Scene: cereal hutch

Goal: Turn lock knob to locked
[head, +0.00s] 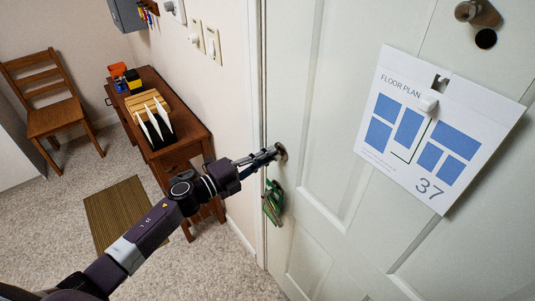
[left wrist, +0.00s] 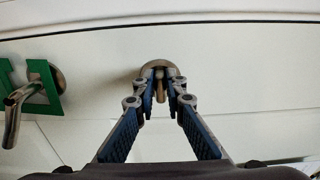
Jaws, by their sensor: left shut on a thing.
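The lock knob (left wrist: 160,88) is a small metal thumb-turn on a round plate on the white door. In the left wrist view its tab points up and down in the picture, between my fingertips. My left gripper (left wrist: 160,74) is shut on the knob, one finger on each side. In the head view my left gripper (head: 266,156) reaches the door's left edge, and only the round plate (head: 281,151) shows past the fingers. Whether the lock is locked cannot be told. My right gripper is in neither view.
A metal lever handle (left wrist: 13,118) with a green hanger (left wrist: 46,92) is beside the lock; the hanger (head: 272,205) is below my gripper in the head view. A floor plan sheet (head: 400,165) hangs on the door (head: 335,130). A wooden table (head: 185,125) stands left.

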